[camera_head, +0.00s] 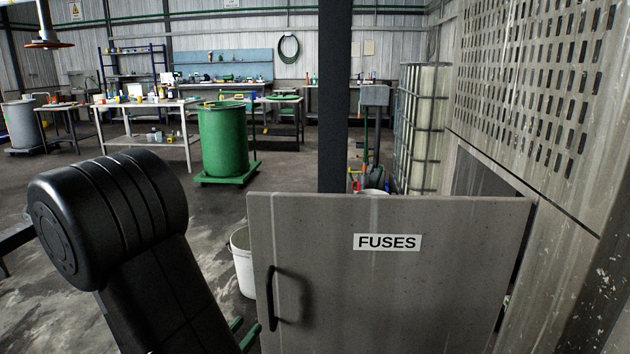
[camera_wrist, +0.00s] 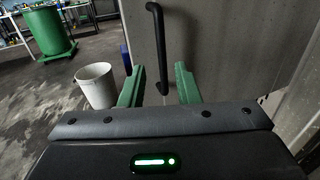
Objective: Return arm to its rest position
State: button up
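My gripper (camera_wrist: 159,84) shows in the wrist view as two green fingers with a wide gap between them, open and empty. The grey door (camera_head: 390,282) labelled FUSES stands swung out from the cabinet wall at right. Its black handle (camera_head: 272,298) also shows in the wrist view (camera_wrist: 158,45), its lower end lined up with the gap between my fingers. I cannot tell how far it is from them. In the head view my black arm fills the lower left, and only part of the green fingers (camera_head: 243,332) shows, just left of the door.
A white bucket (camera_head: 243,262) stands on the floor left of the door, also in the wrist view (camera_wrist: 95,86). A green barrel (camera_head: 223,142) and worktables (camera_head: 150,103) are farther back. A perforated grey wall (camera_head: 545,90) is at right.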

aim_at(271, 298)
jog(key=shift+b+x, duration=0.4)
jog(key=shift+x, duration=4.9)
jog(key=shift+d, duration=0.1)
